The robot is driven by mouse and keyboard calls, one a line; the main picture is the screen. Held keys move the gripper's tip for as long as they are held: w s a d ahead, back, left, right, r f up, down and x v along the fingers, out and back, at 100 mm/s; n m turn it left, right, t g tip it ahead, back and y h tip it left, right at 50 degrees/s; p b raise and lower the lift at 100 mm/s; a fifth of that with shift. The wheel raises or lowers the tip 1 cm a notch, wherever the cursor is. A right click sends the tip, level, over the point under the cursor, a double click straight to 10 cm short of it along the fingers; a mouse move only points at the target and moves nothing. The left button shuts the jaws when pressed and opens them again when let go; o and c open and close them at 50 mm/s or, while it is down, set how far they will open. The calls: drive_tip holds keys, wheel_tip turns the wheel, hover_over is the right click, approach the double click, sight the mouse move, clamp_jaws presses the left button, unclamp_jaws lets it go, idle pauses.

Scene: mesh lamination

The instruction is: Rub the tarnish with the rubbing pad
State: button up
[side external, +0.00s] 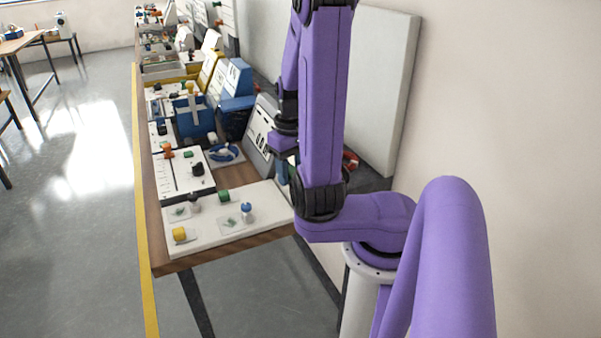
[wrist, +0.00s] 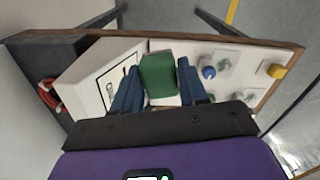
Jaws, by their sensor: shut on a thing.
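My gripper (wrist: 159,68) has its two blue fingers shut on a green block, which looks to be the rubbing pad (wrist: 158,80). The pad sits between the fingers, above the wall side of the work surface. In the side view my arm hides most of the gripper and the held pad. A white board (side external: 262,196) lies at the near end of the bench. It carries small plates with greenish patches (side external: 231,222), possibly the tarnish. Such patches also show right of the fingers in the wrist view (wrist: 223,65). The pad looks apart from them.
A white device with a display (side external: 262,133) stands by the wall. Other panels crowd the bench beyond.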

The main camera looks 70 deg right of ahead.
drive_tip(key=w+f+n, duration=0.2)
drive_tip(key=w+n, duration=0.7)
drive_tip(key=w, duration=0.1)
drive_tip(key=n, duration=0.6)
hover_over(227, 215)
wheel_tip(227, 215, down, 3)
drive_tip(key=shift+s+a+f, duration=0.15)
drive_tip(key=shift+f, duration=1.45)
drive_tip(key=shift+s+a+f, duration=0.1)
drive_tip(key=shift+s+f, duration=0.05)
drive_tip(key=shift+f, duration=1.45)
drive_tip(key=shift+s+a+f, duration=0.3)
drive_tip(key=shift+a+f, duration=0.05)
drive_tip(key=shift+f, duration=0.3)
drive_tip(key=shift+c, duration=0.4)
drive_tip(key=shift+s+a, duration=1.9)
drive_tip(key=shift+s, duration=0.05)
drive_tip(key=shift+w+d, duration=2.35)
drive_tip(key=shift+w, duration=0.05)
wheel_tip(227, 215, up, 8)
drive_tip(key=shift+s, duration=0.1)
